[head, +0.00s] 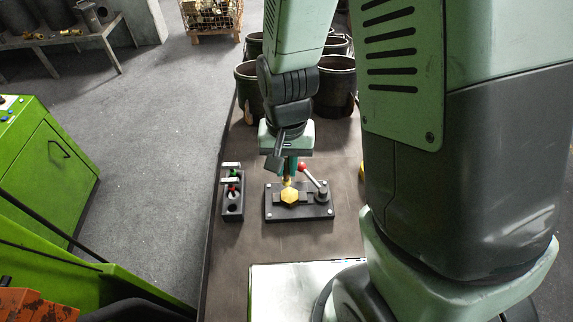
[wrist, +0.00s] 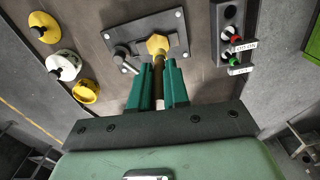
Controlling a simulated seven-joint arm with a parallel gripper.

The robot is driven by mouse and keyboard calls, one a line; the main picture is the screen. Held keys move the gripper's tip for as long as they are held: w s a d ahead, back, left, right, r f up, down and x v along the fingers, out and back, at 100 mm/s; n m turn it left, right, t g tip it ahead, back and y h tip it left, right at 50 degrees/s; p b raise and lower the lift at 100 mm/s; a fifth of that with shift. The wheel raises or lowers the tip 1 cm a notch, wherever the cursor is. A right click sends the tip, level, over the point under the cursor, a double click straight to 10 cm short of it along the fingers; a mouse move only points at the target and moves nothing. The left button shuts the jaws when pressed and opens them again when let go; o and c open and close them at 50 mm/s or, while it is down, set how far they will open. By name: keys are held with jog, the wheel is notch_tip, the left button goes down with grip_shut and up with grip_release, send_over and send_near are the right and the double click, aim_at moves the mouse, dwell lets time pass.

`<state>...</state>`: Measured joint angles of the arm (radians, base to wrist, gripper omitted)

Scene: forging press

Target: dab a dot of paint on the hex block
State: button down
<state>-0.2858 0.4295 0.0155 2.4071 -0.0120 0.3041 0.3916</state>
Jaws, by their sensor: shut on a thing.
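A yellow hex block (head: 290,196) sits in a dark clamp fixture (head: 272,213) on the bench. It also shows in the wrist view (wrist: 157,44). My gripper (head: 288,178) points down over the block. In the wrist view my gripper (wrist: 156,69) has its green fingers shut on a slim brass-brown paint marker (wrist: 158,76). The marker's tip is at the near edge of the block; I cannot tell whether it touches.
The fixture's lever with a red knob (head: 302,167) stands close to the right of my gripper. Dark bins (head: 336,82) stand behind my arm. In the wrist view several yellow and white round things (wrist: 63,65) lie at the left. The bench between rack and fixture is clear.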

aim_at(287, 184)
jog(key=shift+f, duration=0.15)
dwell(0.5)
jog(key=shift+f, duration=3.6)
jog(key=shift+w+d+f, duration=0.15)
jog(key=shift+w+f, duration=0.05)
jog(key=shift+w, duration=0.05)
jog(key=shift+w+d, duration=0.35)
jog(key=shift+w, duration=0.4)
jog(key=shift+w+d, duration=0.35)
jog(key=shift+w, duration=0.4)
jog(key=shift+s+a, duration=0.3)
jog(key=shift+s, duration=0.3)
jog(key=shift+s+a, duration=0.25)
jog(key=shift+s, duration=0.35)
jog(key=shift+s+a, duration=0.3)
jog(key=shift+s, duration=0.3)
jog(key=shift+r, duration=3.95)
